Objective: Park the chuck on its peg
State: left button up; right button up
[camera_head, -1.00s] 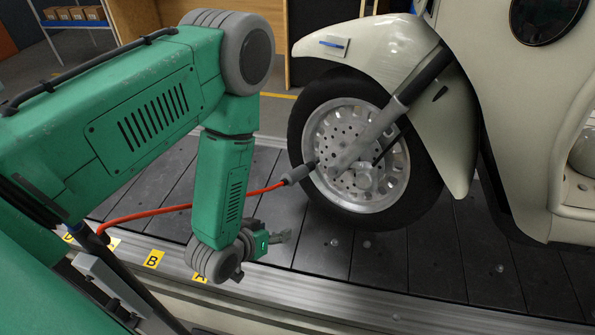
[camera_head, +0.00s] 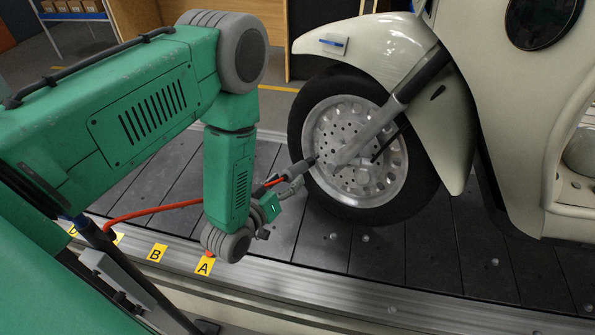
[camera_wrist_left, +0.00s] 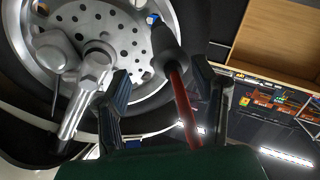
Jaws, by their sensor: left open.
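The chuck (camera_head: 303,168) is a grey cylinder on the end of a red hose (camera_head: 160,208), against the scooter's front wheel. In the left wrist view the chuck (camera_wrist_left: 166,45) is dark, with a blue bit at its tip by the rim. My left gripper (camera_head: 293,187) is open, low beside the hose end of the chuck. In the wrist view the hose runs between the two open fingers of the left gripper (camera_wrist_left: 160,88), with the chuck just beyond them. I cannot make out the peg. My right gripper is not in view.
The front wheel (camera_head: 320,125) of the cream scooter (camera_head: 510,130) stands on the dark slat conveyor (camera_head: 435,260). Yellow labels A (camera_head: 205,265) and B (camera_head: 157,252) line the metal edge rail (camera_head: 340,285). The slats right of the gripper are clear.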

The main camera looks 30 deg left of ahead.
aim_at(303, 161)
pick_arm(q)
jog(key=w+b, duration=0.1)
jog(key=w, duration=0.1)
jog(key=w+f+b, duration=0.1)
jog(key=w, duration=0.2)
jog(key=w+b, duration=0.1)
jog(key=w, duration=0.1)
jog(key=shift+w+d+f, duration=0.15)
jog(key=shift+d, duration=0.1)
jog(key=shift+w, duration=0.55)
jog(key=shift+w+d, duration=0.1)
jog(key=shift+w, duration=0.05)
jog(key=shift+a, duration=0.25)
dwell(0.7)
jog(key=shift+a, duration=0.1)
grip_shut()
